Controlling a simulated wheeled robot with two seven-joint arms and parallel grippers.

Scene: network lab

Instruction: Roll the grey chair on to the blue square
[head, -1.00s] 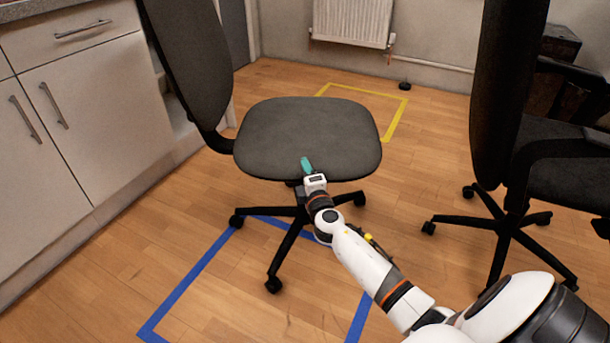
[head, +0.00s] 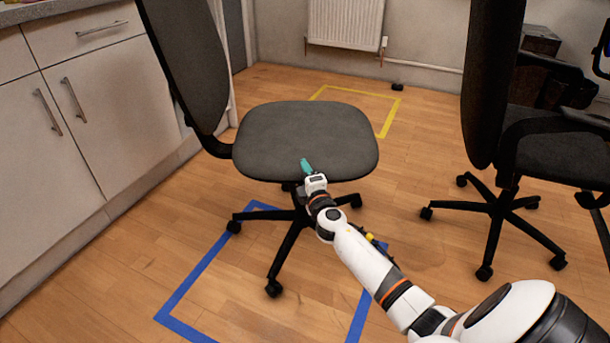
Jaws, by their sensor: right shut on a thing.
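The grey chair (head: 305,135) stands upright in the middle of the head view, its backrest at the left. Its star base (head: 291,222) is over the far part of the blue square (head: 190,280), which is a taped outline on the floor. One front caster is inside the outline; the left caster is near the left line, and others are at or beyond the far line. My right gripper (head: 307,168) is shut on the near edge of the seat; its fingertips are partly hidden against it. My left gripper is not in view.
A black chair (head: 490,90) with armrests stands at the right. White cabinets (head: 95,120) line the left side. A yellow taped square (head: 385,125) lies behind the grey chair, near the radiator (head: 345,22). The floor inside the near part of the blue square is clear.

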